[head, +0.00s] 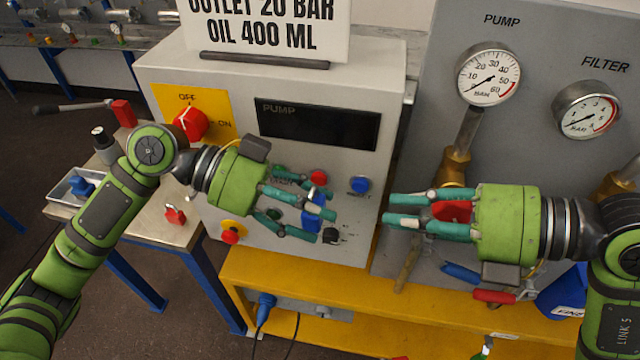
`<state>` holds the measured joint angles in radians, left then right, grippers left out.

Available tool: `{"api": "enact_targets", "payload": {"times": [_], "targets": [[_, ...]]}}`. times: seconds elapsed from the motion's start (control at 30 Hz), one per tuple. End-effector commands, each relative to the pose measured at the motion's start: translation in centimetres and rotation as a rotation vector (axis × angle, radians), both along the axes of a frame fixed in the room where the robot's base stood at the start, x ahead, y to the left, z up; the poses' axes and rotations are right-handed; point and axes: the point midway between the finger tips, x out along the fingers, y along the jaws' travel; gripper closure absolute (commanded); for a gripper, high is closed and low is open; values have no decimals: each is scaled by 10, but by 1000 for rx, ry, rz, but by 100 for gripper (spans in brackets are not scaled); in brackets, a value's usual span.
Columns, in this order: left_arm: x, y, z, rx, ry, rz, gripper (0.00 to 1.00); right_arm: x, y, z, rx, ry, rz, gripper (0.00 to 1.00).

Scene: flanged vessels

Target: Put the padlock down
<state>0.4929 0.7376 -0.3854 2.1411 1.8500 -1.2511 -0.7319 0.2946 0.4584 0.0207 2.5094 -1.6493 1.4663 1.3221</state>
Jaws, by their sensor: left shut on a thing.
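My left gripper (318,225) is in front of the white control box, with its fingers shut on a small blue body, which looks like the padlock (311,220). The fingers cover much of it, and its shackle cannot be made out. A red padlock (175,215) lies on the side table at the left, apart from both grippers. My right gripper (402,209) points left in front of the grey panel with its fingers apart. A red part (452,212) shows between those fingers near the palm; I cannot tell whether it touches them.
The control box (225,105) carries a red rotary switch (191,123), buttons and a dark display (318,124). The side table (150,235) holds a tray (72,187) with a blue item. Gauges (488,75) and brass pipework stand at the right. A yellow bench (300,283) runs below.

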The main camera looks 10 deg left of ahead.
Motion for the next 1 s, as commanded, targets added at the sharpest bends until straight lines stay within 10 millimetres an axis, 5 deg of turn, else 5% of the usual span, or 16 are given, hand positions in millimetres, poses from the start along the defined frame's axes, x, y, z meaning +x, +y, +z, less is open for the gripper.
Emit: {"api": "enact_targets", "payload": {"times": [0.53, 1.0], "targets": [[0, 0, 0, -1, -1, 0, 76, 27, 101, 2, 4, -2, 4, 78], [0, 0, 0, -1, -1, 0, 76, 35, 127, -10, 1, -1, 1, 78]]}}
